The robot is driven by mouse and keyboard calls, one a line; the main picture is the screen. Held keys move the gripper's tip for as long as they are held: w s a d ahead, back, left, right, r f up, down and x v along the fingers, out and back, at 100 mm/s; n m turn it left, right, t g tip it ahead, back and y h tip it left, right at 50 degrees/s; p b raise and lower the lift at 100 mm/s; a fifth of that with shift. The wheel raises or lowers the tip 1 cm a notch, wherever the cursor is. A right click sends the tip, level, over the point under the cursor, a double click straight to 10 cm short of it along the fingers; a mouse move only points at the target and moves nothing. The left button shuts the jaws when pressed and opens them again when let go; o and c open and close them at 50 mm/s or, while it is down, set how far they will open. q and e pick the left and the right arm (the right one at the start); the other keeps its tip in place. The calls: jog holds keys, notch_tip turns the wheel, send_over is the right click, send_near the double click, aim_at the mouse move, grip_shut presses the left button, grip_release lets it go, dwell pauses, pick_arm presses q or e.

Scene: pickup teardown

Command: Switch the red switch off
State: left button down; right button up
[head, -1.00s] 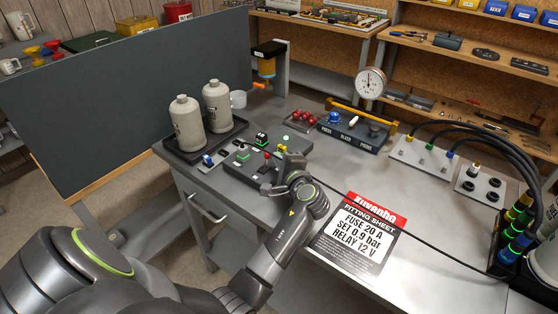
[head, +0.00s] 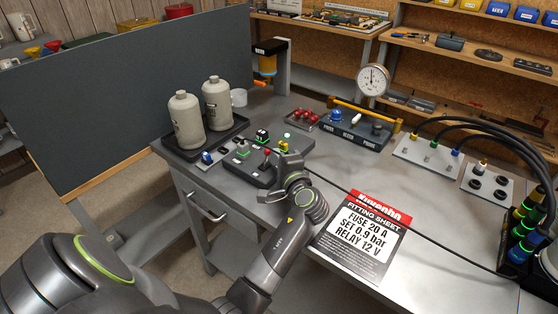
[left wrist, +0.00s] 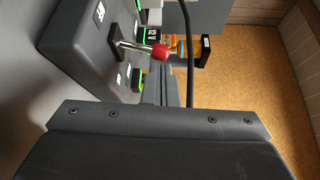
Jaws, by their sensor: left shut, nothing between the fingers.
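The red switch is a metal lever with a red ball tip (head: 267,152) on a dark control box (head: 241,172) near the table's left front. In the left wrist view its red ball (left wrist: 160,52) stands just beyond my gripper's dark fingers, with the lever slanting from the box at left. My left gripper (head: 279,171) is shut and empty, at the box's right side close to the switch. I cannot tell whether it touches the lever. Part of the box is hidden behind the gripper. My right gripper is out of view.
Two grey bottles (head: 188,121) stand in a dark tray behind the box. A fitting sheet (head: 362,236) lies to the right. A gauge (head: 373,80) and a panel with knobs (head: 358,132) stand farther back. A black cable (head: 425,239) crosses the table.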

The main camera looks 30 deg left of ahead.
pick_arm(q)
jog(key=shift+s+f+n+t+y+b, duration=0.2)
jog(key=shift+s+n+t+y+b, duration=0.25)
jog(key=shift+n+b, duration=0.55)
jog(key=shift+r+b, duration=0.1)
jog(key=shift+b, duration=0.25)
jog(key=shift+s+r, duration=0.15)
jog(key=shift+s, duration=0.4)
jog(key=shift+s+b, duration=0.15)
jog(key=shift+b, duration=0.15)
